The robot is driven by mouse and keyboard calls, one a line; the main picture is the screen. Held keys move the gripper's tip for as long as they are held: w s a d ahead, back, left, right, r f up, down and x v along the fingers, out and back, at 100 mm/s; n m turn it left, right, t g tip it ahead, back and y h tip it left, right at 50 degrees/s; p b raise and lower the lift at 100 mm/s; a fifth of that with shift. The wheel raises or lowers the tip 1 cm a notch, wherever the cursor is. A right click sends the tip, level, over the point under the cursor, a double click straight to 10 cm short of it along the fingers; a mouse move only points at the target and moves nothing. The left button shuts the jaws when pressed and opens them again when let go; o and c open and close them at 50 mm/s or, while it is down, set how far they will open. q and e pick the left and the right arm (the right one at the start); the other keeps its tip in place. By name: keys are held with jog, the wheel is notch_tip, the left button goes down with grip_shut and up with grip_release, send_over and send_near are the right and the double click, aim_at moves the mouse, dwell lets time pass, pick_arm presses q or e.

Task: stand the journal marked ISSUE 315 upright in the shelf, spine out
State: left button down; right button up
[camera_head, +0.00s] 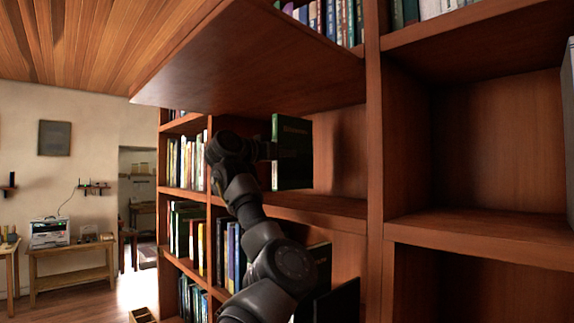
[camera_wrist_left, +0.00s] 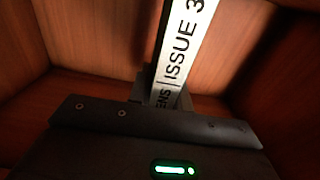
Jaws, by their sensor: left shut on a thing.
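The journal (camera_head: 292,138) is a thin dark green volume, standing upright at the opening of a middle shelf compartment in the head view. In the left wrist view its white spine label (camera_wrist_left: 178,60) faces the camera and reads "ENS | ISSUE 3"; the remaining digits are cut off. My left gripper (camera_head: 277,151) is shut on the journal's spine side; its fingers are mostly hidden in the head view. The gripper body fills the bottom of the left wrist view. Whether the journal's lower edge touches the shelf board (camera_head: 325,205) is unclear. My right gripper is not in view.
The compartment around the journal looks otherwise empty, with bare wood (camera_wrist_left: 95,40) on both sides. A dividing upright (camera_head: 375,150) stands to its right, and an empty compartment (camera_head: 495,150) lies beyond. Several books (camera_head: 186,162) fill the shelves at left.

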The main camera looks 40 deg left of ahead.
aim_at(286, 164)
pick_arm(q)
jog(key=f, duration=0.1)
jog(key=f+b, duration=0.1)
jog(key=shift+w+d+f, duration=0.1)
jog(key=shift+d+f, duration=0.15)
jog(key=shift+f, duration=0.05)
jog(key=shift+w+d+f, duration=0.15)
jog(key=shift+w, duration=0.1)
jog(key=shift+s+a+f, duration=0.1)
jog(key=shift+s+a, duration=0.15)
jog(key=shift+a, duration=0.05)
jog(key=c, duration=1.6)
grip_release()
jog(key=o, duration=0.3)
jog(key=shift+w+d, duration=0.1)
jog(key=shift+d, duration=0.1)
